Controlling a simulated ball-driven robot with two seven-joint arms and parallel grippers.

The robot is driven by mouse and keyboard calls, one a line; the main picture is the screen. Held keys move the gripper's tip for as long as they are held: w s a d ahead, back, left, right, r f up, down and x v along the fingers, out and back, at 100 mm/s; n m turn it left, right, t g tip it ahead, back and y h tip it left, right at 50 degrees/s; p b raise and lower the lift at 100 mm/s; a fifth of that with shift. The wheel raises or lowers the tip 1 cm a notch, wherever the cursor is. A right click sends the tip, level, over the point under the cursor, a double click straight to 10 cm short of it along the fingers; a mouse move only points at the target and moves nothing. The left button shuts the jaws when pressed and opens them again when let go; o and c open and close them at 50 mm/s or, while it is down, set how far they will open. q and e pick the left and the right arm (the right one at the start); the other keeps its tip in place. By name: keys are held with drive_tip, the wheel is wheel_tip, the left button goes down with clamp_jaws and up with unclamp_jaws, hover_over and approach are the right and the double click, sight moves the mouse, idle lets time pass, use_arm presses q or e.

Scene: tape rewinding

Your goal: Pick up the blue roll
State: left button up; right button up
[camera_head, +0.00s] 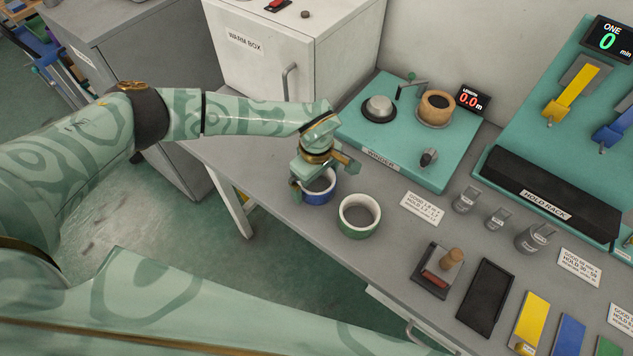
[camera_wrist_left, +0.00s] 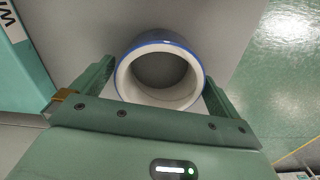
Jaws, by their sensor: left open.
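The blue roll (camera_head: 318,196) stands on the grey table near its left front edge, with a white inner ring and a blue outer side. My left gripper (camera_head: 325,178) is right over it, and its fingers hide part of the roll. In the left wrist view the roll (camera_wrist_left: 160,44) lies between the two fingertips of the left gripper (camera_wrist_left: 158,85), one finger on each side. The gripper is open; I cannot tell whether either finger touches the roll. My right gripper is not in view.
A green roll (camera_head: 359,231) stands close to the right of the blue roll. The teal winder (camera_head: 395,150) with a wooden spool (camera_head: 436,105) sits behind. The table's front edge is near.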

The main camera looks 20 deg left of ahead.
use_arm(q)
drive_tip(key=c, duration=0.9)
